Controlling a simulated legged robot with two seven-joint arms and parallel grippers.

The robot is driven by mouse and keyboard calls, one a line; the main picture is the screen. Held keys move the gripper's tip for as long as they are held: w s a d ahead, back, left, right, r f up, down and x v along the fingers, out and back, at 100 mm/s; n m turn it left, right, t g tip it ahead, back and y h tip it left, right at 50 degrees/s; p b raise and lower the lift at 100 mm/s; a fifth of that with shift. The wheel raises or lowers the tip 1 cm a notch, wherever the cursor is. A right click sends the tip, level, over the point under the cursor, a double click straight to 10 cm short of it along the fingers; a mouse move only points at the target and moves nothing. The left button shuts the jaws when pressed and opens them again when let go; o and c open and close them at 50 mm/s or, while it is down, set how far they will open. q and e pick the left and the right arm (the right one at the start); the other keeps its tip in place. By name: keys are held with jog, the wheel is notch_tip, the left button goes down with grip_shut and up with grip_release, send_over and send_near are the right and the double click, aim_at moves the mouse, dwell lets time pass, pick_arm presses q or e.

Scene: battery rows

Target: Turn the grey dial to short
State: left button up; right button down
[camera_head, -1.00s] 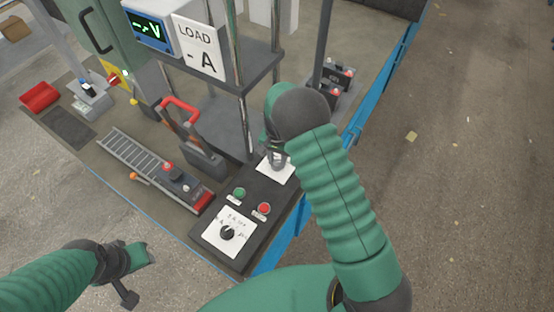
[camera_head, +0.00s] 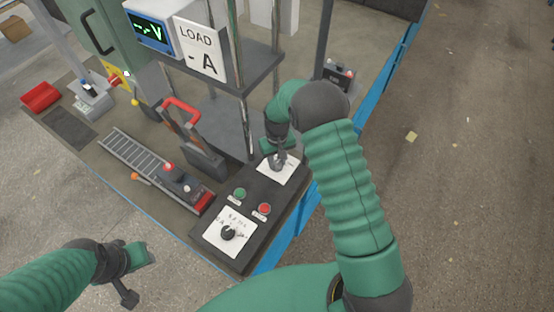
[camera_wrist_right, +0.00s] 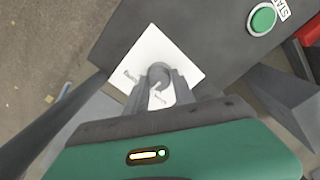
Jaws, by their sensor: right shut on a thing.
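The grey dial (camera_wrist_right: 158,76) sits on a white label plate (camera_wrist_right: 150,48) at the far end of the dark control panel. My right gripper (camera_wrist_right: 160,84) has its fingers around the dial and is shut on it. In the head view the right gripper (camera_head: 279,158) reaches down onto the same plate (camera_head: 284,172), and its fingers mostly hide the dial there. The small words on the plate are too blurred to read surely. My left gripper (camera_head: 140,256) hangs at the lower left, away from the panel; its fingers are too small to judge.
A black dial (camera_head: 227,233) on a white plate, a green button (camera_head: 239,193) and a red button (camera_head: 264,208) share the panel. A shelf post stands beside the right gripper.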

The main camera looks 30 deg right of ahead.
aim_at(278, 162)
jog(key=n, duration=0.4)
jog(key=shift+s+n+p, duration=0.15)
jog(key=shift+n+p, duration=0.5)
jog(key=shift+n, duration=1.85)
jog(key=c, duration=1.1)
grip_release()
jog(key=shift+d, duration=0.1)
jog(key=shift+o, duration=0.2)
jog(key=shift+r, duration=0.3)
notch_tip(278, 162, up, 16)
jog(key=shift+r, duration=0.15)
